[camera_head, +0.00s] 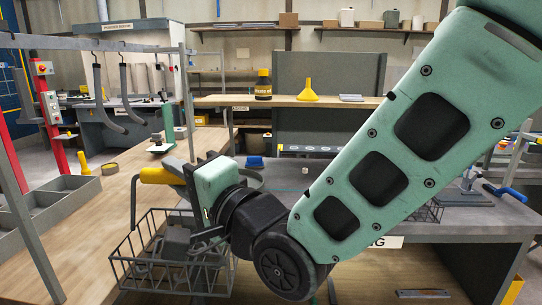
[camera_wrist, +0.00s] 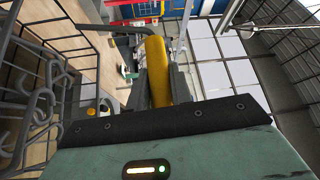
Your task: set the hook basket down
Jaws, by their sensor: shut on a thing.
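The hook basket (camera_head: 150,262) is a dark wire basket with a yellow handle (camera_head: 160,176), at the lower left in the head view. My gripper (camera_head: 182,170) is shut on the yellow handle. In the wrist view the fingers (camera_wrist: 160,82) stand either side of the handle. The wire side (camera_wrist: 50,45) shows at the left there, with several grey hooks (camera_wrist: 38,110) inside. In the head view the basket overlaps the right part of a wooden bench (camera_head: 82,240); I cannot tell whether it touches the top. My wrist hides part of the basket.
A grey divided tray (camera_head: 55,205) lies on the bench's left side. A grey table (camera_head: 290,185) with a blue cap (camera_head: 255,162) is beyond my wrist. A far bench holds a yellow funnel (camera_head: 307,92). Bare bench top shows left of the basket.

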